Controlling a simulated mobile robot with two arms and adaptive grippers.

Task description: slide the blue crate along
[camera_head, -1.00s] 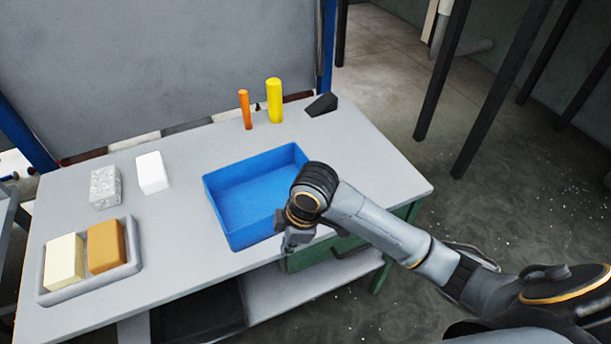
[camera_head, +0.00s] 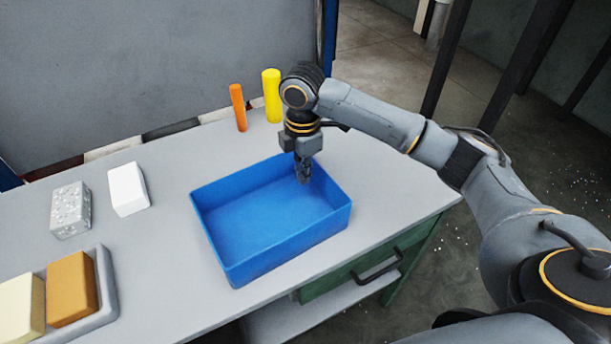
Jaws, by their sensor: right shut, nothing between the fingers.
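The blue crate (camera_head: 268,258) is an open, empty-looking rectangular box. It sits upright on the grey table near the front edge, right of the middle. My right gripper (camera_head: 303,181) points down over the crate's back right part, with its fingers shut and nothing between them. The fingertips overlap the crate's inside in the picture. I cannot tell whether they touch its wall. My left gripper is not in view.
On the grey table (camera_head: 165,260), an orange cylinder (camera_head: 238,107) and a yellow cylinder (camera_head: 272,95) stand behind the crate. A speckled block (camera_head: 71,209) and a white block (camera_head: 128,189) are to its left. A tray (camera_head: 107,290) holds cream (camera_head: 20,306) and brown (camera_head: 72,289) blocks.

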